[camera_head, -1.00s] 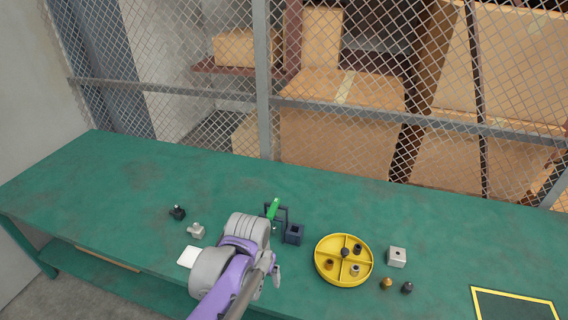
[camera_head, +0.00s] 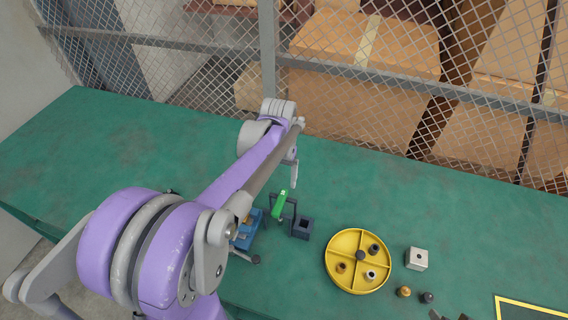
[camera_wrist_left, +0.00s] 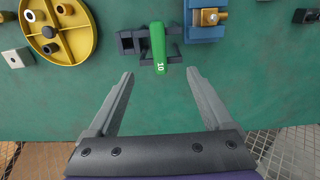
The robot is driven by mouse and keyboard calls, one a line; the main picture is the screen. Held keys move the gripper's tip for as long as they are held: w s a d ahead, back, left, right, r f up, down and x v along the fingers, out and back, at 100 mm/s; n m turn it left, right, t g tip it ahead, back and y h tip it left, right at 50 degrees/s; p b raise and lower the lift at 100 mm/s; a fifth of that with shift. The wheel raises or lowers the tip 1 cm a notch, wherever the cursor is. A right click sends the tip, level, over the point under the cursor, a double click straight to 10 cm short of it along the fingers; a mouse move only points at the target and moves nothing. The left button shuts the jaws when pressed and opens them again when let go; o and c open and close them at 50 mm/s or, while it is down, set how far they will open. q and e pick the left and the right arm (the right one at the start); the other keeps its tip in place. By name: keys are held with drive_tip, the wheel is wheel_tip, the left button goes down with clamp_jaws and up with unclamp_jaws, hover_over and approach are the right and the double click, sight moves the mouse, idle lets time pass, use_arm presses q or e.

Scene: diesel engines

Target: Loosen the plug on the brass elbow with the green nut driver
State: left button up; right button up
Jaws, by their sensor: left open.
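The green nut driver (camera_head: 281,203) stands in a dark rack (camera_head: 291,207) on the green bench. In the left wrist view its green handle (camera_wrist_left: 157,45) bears the number 10. My left gripper (camera_wrist_left: 160,74) is open and empty, with its fingertips on either side of the handle's near end in that view, apart from it. In the head view my left gripper (camera_head: 294,172) is just behind the driver. A brass fitting, apparently the elbow (camera_wrist_left: 209,17), is held in a blue vise (camera_wrist_left: 204,34). My arm partly hides the vise in the head view (camera_head: 243,240). The plug cannot be made out.
A dark square block (camera_head: 303,228) stands beside the rack. A yellow divided tray (camera_head: 331,272) holds several small fittings. A pale block (camera_head: 416,259) and two small parts lie right of it. Grey tips, perhaps my right gripper, show at the bottom edge. A mesh fence borders the bench.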

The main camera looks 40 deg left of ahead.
sight(280, 200)
use_arm(q)
drive_tip(key=f, duration=0.1)
drive_tip(key=f+b, duration=0.1)
drive_tip(key=f, duration=0.2)
drive_tip(key=shift+s+d+b, duration=0.1)
drive_tip(key=shift+s+b, duration=0.2)
drive_tip(key=shift+b, duration=0.1)
wheel_tip(280, 200, down, 2)
drive_tip(key=shift+f+b, duration=0.15)
drive_tip(key=shift+b, duration=0.45)
drive_tip(key=shift+w+f+b, duration=0.1)
drive_tip(key=shift+f+b, duration=1.3)
drive_tip(key=shift+f, duration=0.9)
use_arm(e)
drive_tip(key=s+f, duration=0.4)
drive_tip(key=f, duration=0.4)
drive_tip(key=shift+d+f+g, duration=0.15)
drive_tip(key=shift+f+g, duration=0.05)
drive_tip(key=shift+g, duration=0.1)
use_arm(q)
clamp_jaws()
